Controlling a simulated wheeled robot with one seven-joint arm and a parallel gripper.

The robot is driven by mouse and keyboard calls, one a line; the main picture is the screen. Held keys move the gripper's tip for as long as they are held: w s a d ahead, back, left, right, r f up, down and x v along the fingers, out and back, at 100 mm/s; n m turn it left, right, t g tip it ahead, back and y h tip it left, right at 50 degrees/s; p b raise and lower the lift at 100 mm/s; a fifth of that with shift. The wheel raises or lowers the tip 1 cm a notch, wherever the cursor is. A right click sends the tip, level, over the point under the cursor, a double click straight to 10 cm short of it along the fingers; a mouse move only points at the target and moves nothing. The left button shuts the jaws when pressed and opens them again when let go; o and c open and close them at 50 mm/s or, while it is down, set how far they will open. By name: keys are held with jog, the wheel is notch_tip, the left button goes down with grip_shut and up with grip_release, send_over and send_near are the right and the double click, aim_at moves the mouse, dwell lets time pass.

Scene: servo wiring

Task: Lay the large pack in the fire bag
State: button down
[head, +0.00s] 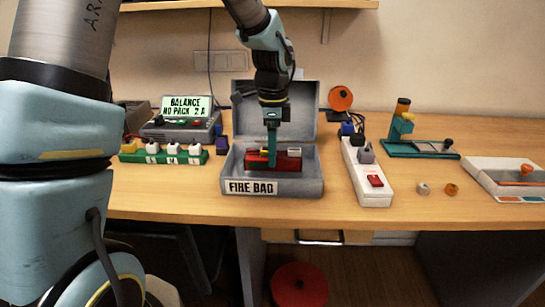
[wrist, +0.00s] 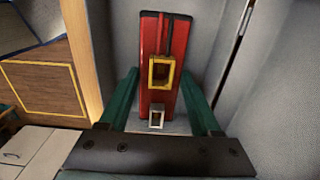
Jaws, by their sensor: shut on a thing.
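The large pack (head: 288,162) is a red block inside the open grey fire bag (head: 308,184), which carries a "FIRE BAG" label on its front. In the wrist view the red pack (wrist: 178,40) shows a yellow-framed connector, a dark lead and a small white plug. My gripper (head: 272,160) reaches down into the bag. Its green fingers (wrist: 162,95) stand on both sides of the pack, shut on it. The grey wall of the bag (wrist: 205,30) is close beside the pack. I cannot tell whether the pack's underside touches the bag floor.
A charger (head: 185,125) reading "BALANCE NO PACK 2 A" and a green strip (head: 165,155) stand left of the bag. A white power strip (head: 362,170) stands close on the right. The bag's raised lid (head: 303,100) is behind. Farther right are a green stand (head: 420,150) and a white tray (head: 490,175).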

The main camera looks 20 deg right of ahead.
jog(key=shift+f, duration=1.2)
jog(key=shift+f, duration=0.15)
jog(key=shift+c, duration=0.4)
grip_release()
notch_tip(320, 180, up, 12)
jog(key=b, duration=0.1)
jog(key=s+a+f+n, duration=0.1)
jog(key=a+f+n, duration=0.2)
jog(key=a+n, duration=0.4)
jog(key=s+a+f+n+t, duration=0.1)
jog(key=a+f+n, duration=0.2)
jog(key=a+n, duration=0.4)
jog(key=s+a+f+n, duration=0.2)
jog(key=a+n, duration=0.6)
jog(key=a, duration=0.8)
jog(key=shift+f+t, duration=0.3)
jog(key=shift+f, duration=0.5)
